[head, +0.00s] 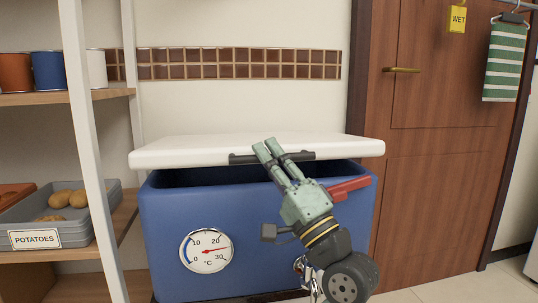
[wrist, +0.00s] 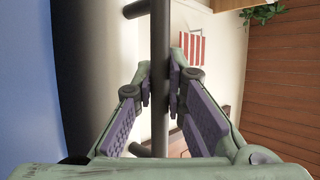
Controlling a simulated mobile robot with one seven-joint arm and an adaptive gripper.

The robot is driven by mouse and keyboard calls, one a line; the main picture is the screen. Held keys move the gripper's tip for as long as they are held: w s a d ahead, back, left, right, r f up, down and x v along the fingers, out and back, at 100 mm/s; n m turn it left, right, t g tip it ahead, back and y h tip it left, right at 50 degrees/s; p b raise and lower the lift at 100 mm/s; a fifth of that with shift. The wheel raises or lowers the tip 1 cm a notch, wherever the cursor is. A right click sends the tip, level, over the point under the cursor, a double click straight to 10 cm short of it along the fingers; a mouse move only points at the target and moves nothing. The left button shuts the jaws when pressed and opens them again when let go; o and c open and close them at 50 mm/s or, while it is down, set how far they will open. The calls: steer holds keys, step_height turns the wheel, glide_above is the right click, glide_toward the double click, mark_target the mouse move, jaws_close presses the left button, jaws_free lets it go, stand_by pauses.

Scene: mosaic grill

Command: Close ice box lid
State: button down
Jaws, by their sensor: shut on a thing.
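The ice box (head: 260,235) is a blue chest with a round thermometer dial on its front. Its white lid (head: 190,152) sits a little above the box, with a dark gap below its front edge. A black bar handle (head: 240,158) runs along the lid's front edge. My gripper (head: 265,148) reaches up from the lower right with its fingers at this handle. In the wrist view the fingers (wrist: 159,82) are on both sides of the dark handle bar (wrist: 160,40), shut on it. Part of the handle is hidden behind the fingers in the head view.
A shelf unit with a white post (head: 90,150) stands at the left, holding pots and a potato tray (head: 50,233). A red part (head: 350,188) sticks out at the box's right front. A wooden door (head: 440,150) stands at the right, with bare floor before it.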

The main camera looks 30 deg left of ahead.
steer(key=c, duration=1.6)
jaws_free()
steer(key=s+d+f, duration=0.1)
steer(key=s+d, duration=0.2)
steer(key=d, duration=0.3)
steer(key=s+d, duration=0.3)
steer(key=d, duration=0.4)
steer(key=shift+d+f, duration=0.15)
steer(key=shift+f, duration=0.25)
steer(key=shift+c, duration=0.4)
